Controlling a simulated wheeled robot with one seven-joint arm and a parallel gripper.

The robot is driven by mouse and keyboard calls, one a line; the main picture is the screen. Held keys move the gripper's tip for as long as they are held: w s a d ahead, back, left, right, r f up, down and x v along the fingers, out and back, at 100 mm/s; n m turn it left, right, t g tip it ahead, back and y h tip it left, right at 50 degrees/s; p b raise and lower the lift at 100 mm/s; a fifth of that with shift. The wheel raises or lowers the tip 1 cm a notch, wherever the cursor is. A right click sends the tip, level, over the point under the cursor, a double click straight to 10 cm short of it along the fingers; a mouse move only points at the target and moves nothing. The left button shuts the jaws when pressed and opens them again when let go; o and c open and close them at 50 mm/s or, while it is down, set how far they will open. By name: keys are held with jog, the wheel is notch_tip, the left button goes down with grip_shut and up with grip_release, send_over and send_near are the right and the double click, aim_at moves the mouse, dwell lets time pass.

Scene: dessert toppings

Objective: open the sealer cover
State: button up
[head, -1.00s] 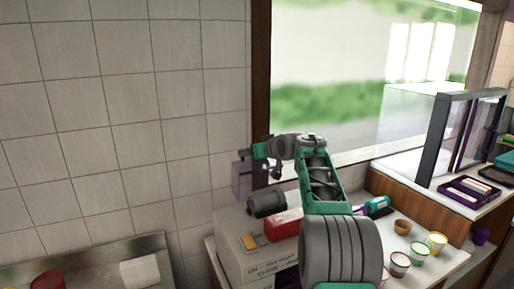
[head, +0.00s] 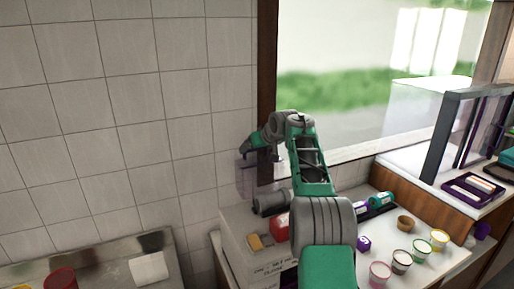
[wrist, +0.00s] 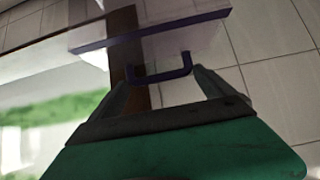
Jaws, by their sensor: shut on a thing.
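The sealer (head: 262,254) is a pale box with dark lettering on its front, on the counter left of my arm. Its cover (head: 246,178) is a see-through purplish panel that stands raised above the back left of the box. In the wrist view, the cover (wrist: 150,36) has a purple edge and a purple U-shaped handle (wrist: 185,65). My gripper (wrist: 165,88) is shut on the handle, with a finger at each end of it. In the head view, my gripper (head: 260,147) is small at the cover's top, and the exact contact is hidden.
A dark cylinder (head: 270,202), a yellow-brown block (head: 255,242) and a red block (head: 279,226) are on the box. The tiled wall (head: 120,110) is close at the left.

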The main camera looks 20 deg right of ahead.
jog(key=o, duration=1.7)
jog(key=shift+w+d+r, duration=0.1)
jog(key=shift+d+r, duration=0.05)
jog(key=shift+r, duration=0.6)
jog(key=shift+o, duration=0.3)
jog(key=shift+f, duration=0.3)
jog(key=b+v, duration=0.2)
jog(key=v, duration=0.6)
jog(key=shift+b, duration=0.4)
